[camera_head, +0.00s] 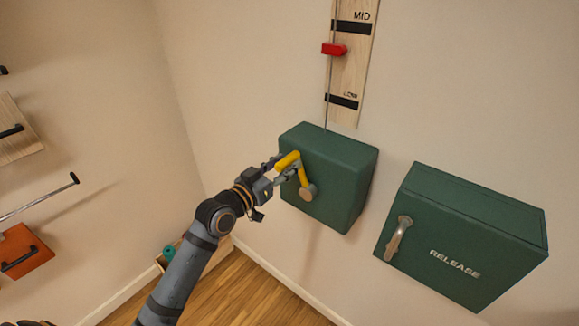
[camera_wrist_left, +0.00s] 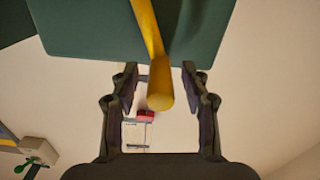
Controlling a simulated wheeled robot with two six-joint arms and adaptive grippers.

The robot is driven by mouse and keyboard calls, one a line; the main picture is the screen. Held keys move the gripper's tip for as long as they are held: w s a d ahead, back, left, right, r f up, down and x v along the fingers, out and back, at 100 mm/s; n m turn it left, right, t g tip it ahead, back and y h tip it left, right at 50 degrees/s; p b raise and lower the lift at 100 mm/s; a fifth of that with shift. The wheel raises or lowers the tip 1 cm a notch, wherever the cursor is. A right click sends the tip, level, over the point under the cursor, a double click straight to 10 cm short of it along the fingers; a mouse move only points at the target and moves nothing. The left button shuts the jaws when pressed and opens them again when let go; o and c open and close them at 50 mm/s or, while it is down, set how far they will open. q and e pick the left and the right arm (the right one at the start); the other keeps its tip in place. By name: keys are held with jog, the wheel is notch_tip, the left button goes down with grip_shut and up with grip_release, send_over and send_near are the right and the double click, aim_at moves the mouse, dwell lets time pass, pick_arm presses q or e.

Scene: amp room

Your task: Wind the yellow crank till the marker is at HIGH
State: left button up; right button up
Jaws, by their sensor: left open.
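The yellow crank (camera_head: 288,161) is on the front of a green box (camera_head: 345,160) on the wall. Its handle points up and left from a round hub. My left gripper (camera_head: 279,172) is at the handle. In the left wrist view the open fingers (camera_wrist_left: 160,88) stand on either side of the yellow handle (camera_wrist_left: 159,95), with gaps on both sides. The red marker (camera_head: 334,49) is on a rod beside a wooden scale board (camera_head: 345,75), between the LOW and MID bands, nearer MID. HIGH is out of view. My right gripper is not in view.
A second green box (camera_head: 480,225) marked RELEASE, with a grey lever (camera_head: 398,238), is to the right. An orange block (camera_head: 24,252) and a wooden panel (camera_head: 15,138) are at the left.

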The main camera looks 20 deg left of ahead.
pick_arm(q)
jog(key=shift+x, duration=1.1)
grip_shut()
